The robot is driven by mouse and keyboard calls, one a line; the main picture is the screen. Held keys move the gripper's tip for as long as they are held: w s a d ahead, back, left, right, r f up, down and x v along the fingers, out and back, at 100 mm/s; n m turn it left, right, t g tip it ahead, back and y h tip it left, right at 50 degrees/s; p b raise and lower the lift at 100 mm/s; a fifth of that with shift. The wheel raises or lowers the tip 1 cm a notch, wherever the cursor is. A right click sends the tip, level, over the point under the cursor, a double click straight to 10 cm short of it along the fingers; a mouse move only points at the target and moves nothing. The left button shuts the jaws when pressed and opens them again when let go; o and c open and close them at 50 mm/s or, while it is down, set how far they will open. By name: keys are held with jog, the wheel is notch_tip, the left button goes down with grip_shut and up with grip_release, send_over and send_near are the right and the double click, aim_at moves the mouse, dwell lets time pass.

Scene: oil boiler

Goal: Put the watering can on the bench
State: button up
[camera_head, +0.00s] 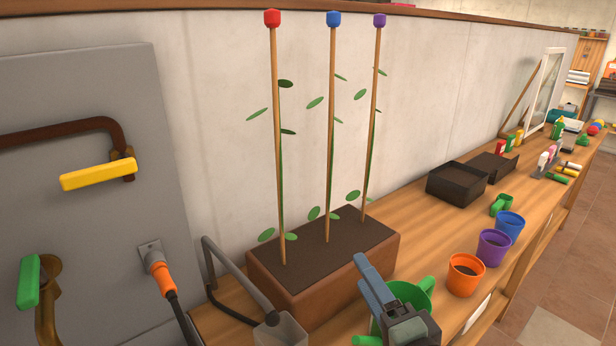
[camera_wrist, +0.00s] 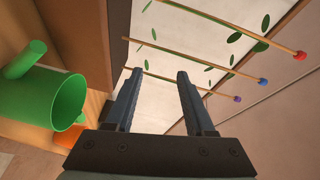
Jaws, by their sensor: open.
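The green watering can (camera_head: 424,296) is at the lower middle of the head view, in front of the planter and partly hidden by my gripper. In the wrist view the watering can (camera_wrist: 52,98) is at the left, outside the fingers, with its round opening showing. It appears to rest on the wooden bench (camera_head: 425,230), but its base is hidden. My gripper (camera_wrist: 159,76) is open, with nothing between its fingers. In the head view my gripper (camera_head: 376,283) is just left of the can and near the planter's front right corner.
A brown planter (camera_head: 330,287) with three tall stakes stands close to my gripper. Orange (camera_head: 465,275), purple (camera_head: 494,246) and blue (camera_head: 510,226) pots line the bench's front edge. Dark trays (camera_head: 457,184) lie behind them. Bare wood shows between the planter and the pots.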

jog(key=a+r+n+t+h, duration=0.1)
jog(key=a+r+n+t, duration=0.15)
jog(key=r, duration=0.55)
jog(key=a+r+n+t+h, duration=0.15)
jog(key=r+n, duration=0.25)
jog(key=r, duration=0.5)
jog(key=s+a+r+n+t+h, duration=0.1)
jog(key=s+a+r+n+t, duration=0.1)
jog(key=s+r, duration=0.4)
jog(key=s+a+r+n+t+h, duration=0.1)
jog(key=s+r+n+t, duration=0.3)
jog(key=r, duration=1)
jog(key=s+a, duration=0.1)
jog(key=s, duration=0.2)
jog(key=shift+a, duration=0.4)
